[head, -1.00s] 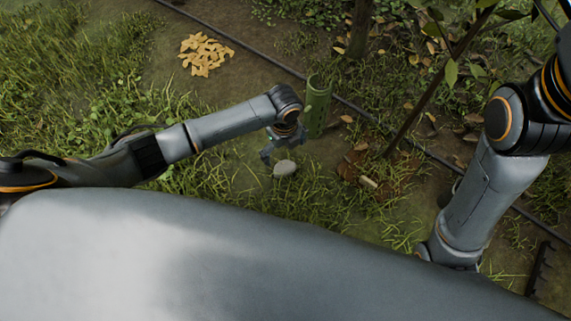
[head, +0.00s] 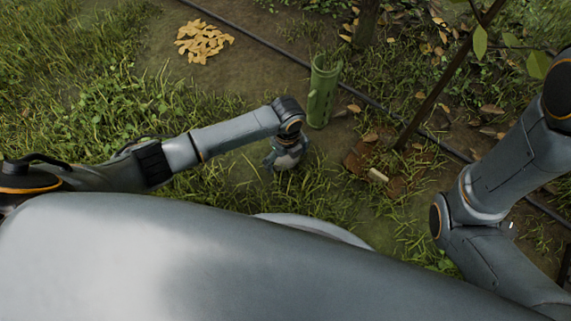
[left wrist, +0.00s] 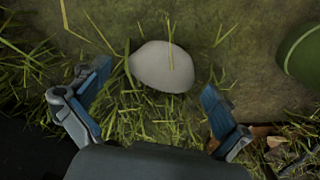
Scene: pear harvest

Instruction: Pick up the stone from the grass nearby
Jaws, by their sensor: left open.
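The stone (left wrist: 163,66) is pale grey, smooth and rounded. In the left wrist view it lies on soil and sparse grass, just beyond and between my left gripper's (left wrist: 156,80) two blue-padded fingers. The fingers are spread wide, with a gap on each side of the stone. In the head view my left gripper (head: 284,158) points down close to the grass and largely covers the stone, so contact cannot be told there. My right arm shows at the right of the head view; its gripper is not seen.
A green perforated tube (head: 322,92) stands just beyond the left gripper. A thin sapling trunk (head: 432,100) rises to the right. A black hose (head: 270,52) crosses the ground behind. A pile of yellow leaves (head: 204,42) lies farther back.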

